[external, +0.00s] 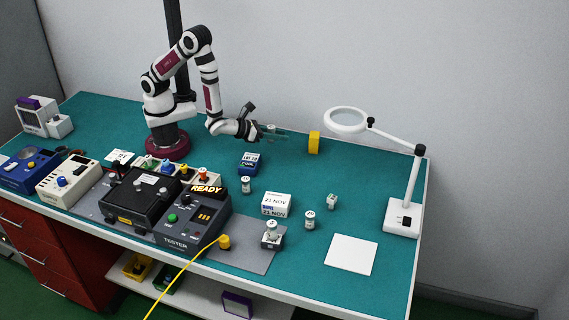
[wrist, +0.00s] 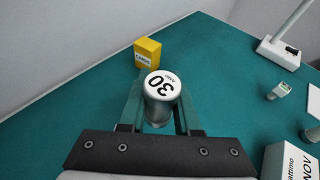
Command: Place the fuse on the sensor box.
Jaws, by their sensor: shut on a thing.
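The fuse (wrist: 160,86) is a metal cylinder with a white cap marked 30. My gripper (external: 277,133) is shut on it, with a finger on either side, and holds it cap up above the far part of the bench. The fuse shows only small in the external view (external: 271,128). No box is clearly readable as the sensor box. A yellow box (external: 314,142) stands beyond my gripper, with a label too small to read surely; it also shows in the wrist view (wrist: 148,52).
Similar cylinders (external: 245,185) (external: 310,220) stand on the green bench, and one is in a holder (external: 272,235). A magnifier lamp (external: 403,216) stands at the right. A white pad (external: 351,254) lies at the front right. The tester (external: 190,220) occupies the front left.

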